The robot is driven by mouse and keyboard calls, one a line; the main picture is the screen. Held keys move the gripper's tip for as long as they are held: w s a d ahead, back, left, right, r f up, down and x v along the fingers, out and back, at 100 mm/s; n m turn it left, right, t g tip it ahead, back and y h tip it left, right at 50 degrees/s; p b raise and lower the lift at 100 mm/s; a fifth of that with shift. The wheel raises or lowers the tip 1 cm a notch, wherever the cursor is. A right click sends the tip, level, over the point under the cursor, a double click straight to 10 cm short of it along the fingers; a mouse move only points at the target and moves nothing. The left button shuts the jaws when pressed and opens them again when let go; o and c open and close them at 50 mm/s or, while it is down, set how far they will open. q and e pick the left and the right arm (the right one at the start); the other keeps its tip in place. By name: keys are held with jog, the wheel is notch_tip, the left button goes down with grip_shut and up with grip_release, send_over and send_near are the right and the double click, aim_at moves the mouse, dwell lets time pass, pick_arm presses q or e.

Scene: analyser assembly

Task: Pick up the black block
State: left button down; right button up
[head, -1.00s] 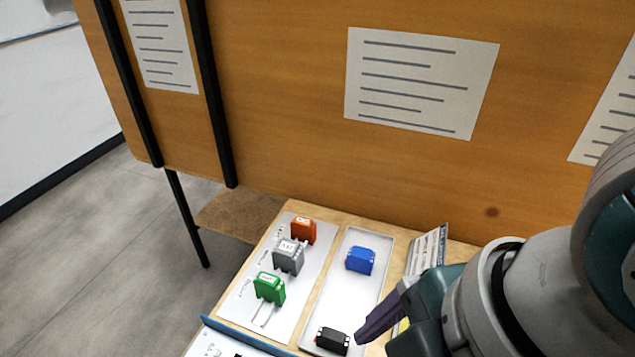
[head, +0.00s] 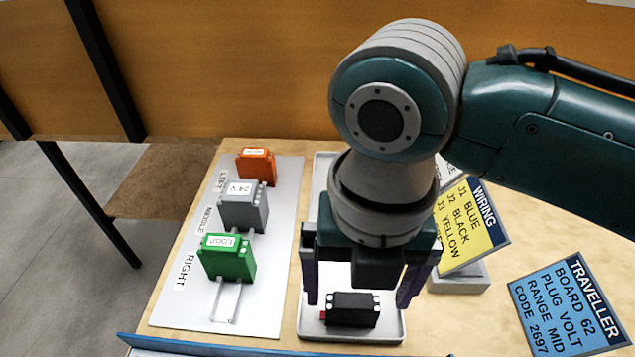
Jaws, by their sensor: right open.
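The black block (head: 352,309) lies in the front part of the white tray (head: 312,328), with a small red part at its left end. My right gripper (head: 358,297) is open above the block, fingers pointing down, one finger to the left of the block and one to the right. The fingers appear apart from the block; how far above it they are, I cannot tell. My right arm and hand hide the middle of the tray, and the blue block is not visible there. My left gripper is not in view.
Left of the tray, a grey board (head: 263,310) holds an orange block (head: 256,166), a grey block (head: 243,205) and a green block (head: 228,257). To the right stand a yellow wiring card (head: 462,228) and a blue traveller card (head: 568,308). A wooden panel rises behind.

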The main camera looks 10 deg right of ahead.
aim_at(354, 300)
jog(key=f, duration=0.1)
jog(key=f+b, duration=0.1)
jog(key=f, duration=0.1)
jog(key=w+f, duration=0.1)
jog(key=f, duration=0.1)
jog(key=shift+d+f+b, duration=0.1)
jog(key=shift+f+b, duration=0.1)
jog(key=shift+b, duration=0.15)
jog(key=c, duration=1.4)
